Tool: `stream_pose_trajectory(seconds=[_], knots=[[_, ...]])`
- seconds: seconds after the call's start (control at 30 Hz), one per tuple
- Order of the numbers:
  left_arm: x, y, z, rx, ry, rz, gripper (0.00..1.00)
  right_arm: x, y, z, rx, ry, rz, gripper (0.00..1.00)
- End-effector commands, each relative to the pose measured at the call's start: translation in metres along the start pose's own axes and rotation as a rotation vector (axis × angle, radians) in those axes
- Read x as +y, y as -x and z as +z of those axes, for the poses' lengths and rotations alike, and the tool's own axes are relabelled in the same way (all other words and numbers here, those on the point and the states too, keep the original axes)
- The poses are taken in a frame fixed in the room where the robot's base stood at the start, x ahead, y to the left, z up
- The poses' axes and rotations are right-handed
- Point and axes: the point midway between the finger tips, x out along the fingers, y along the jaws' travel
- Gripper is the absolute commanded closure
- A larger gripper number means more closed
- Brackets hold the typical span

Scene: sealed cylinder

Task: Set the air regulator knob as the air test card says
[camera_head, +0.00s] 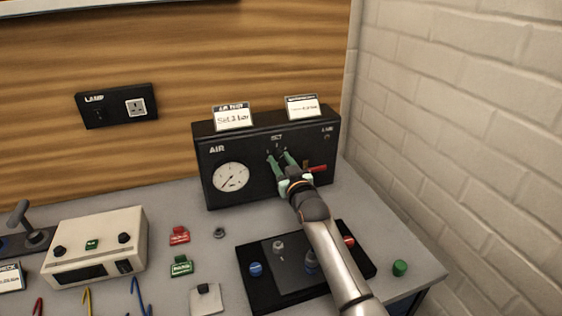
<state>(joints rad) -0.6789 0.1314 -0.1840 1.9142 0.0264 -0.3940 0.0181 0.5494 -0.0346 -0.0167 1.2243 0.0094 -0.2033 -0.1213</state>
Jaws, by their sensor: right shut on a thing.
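The black air panel (252,190) stands at the back of the bench, with a round white gauge (230,177) on its left half. The air test card (232,117) stands on top of the panel and appears to read "Set 3 bar", though the print is blurred. My right gripper (277,158) reaches up to the panel's front, its green fingers shut on the regulator knob (280,149) under the "SET" label. The fingers hide most of the knob, so its setting cannot be read. My left gripper is not in view.
A second card (302,107) stands on the panel's right top. A red lever (317,169) sits right of my gripper. A black tray (252,293) with small parts lies below my right arm. A cream box (97,243) stands left; a brick wall is at right.

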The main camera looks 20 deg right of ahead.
Motion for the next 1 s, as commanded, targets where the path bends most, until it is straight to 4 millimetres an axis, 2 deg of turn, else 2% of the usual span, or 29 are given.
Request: stream_pose_trajectory(seconds=[0.3, 0.87, 0.9, 1.0], knots=[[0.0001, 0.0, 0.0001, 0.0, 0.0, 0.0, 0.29, -0.0003, 0.0002, 0.0008, -0.002, -0.132, 0.0, 1.0], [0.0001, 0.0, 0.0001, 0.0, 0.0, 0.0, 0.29, -0.0002, 0.0001, 0.0007, -0.002, -0.158, -0.001, 1.0], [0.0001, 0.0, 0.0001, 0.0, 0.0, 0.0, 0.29, -0.0002, 0.0001, 0.0007, -0.002, -0.158, -0.001, 0.58], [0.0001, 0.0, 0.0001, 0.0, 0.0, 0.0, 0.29, -0.0002, 0.0001, 0.0006, -0.002, -0.158, 0.0, 0.46]])
